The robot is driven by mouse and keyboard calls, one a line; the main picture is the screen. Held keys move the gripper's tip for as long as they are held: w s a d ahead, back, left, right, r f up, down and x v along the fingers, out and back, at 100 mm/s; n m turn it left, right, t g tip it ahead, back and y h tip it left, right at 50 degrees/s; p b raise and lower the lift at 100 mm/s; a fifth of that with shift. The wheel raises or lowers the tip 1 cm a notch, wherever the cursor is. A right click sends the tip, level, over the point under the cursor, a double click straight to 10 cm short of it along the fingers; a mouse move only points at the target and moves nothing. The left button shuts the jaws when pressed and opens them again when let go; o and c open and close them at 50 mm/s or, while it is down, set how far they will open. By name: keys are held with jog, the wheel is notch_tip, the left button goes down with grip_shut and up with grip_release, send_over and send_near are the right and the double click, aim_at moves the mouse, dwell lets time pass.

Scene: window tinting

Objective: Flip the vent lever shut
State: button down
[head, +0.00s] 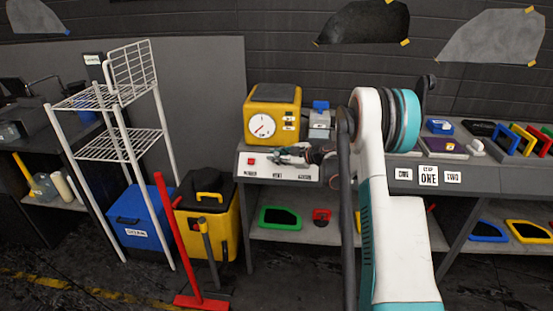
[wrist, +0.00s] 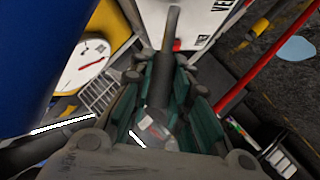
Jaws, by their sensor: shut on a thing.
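The vent lever (wrist: 171,35) is a grey rod in the wrist view, rising from between my gripper's fingers near the white panel face. My gripper (wrist: 165,85) has dark fingers with teal pads, closed around the lever from both sides. In the head view my gripper (head: 286,154) is at the front of the bench's left end, above the white control panel (head: 263,164) with its row of labels. The lever cannot be made out there behind my gripper. Part of a label (wrist: 222,8) beginning "VE" shows beside the lever in the wrist view.
A yellow box with a white dial (head: 262,126) stands just behind my gripper. A red button (head: 250,161) is on the panel's left. A small blue-topped device (head: 320,120) stands to the right. A red-handled pole tool (head: 176,240) and yellow bin (head: 217,221) stand left of the bench.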

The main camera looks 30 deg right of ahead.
jog(key=shift+w+d+r+m+g+y+p, duration=0.2)
jog(key=shift+w+d+r+m+g+p, duration=0.1)
jog(key=shift+w+m+g, duration=0.2)
jog(key=shift+w+d+r+m+g+y+p, duration=0.25)
jog(key=shift+w+d+m+g, duration=0.1)
jog(key=shift+m+g, duration=0.15)
jog(key=c, duration=1.5)
grip_release()
jog(key=shift+f, duration=0.1)
jog(key=v, duration=1.2)
jog(key=shift+a, duration=0.1)
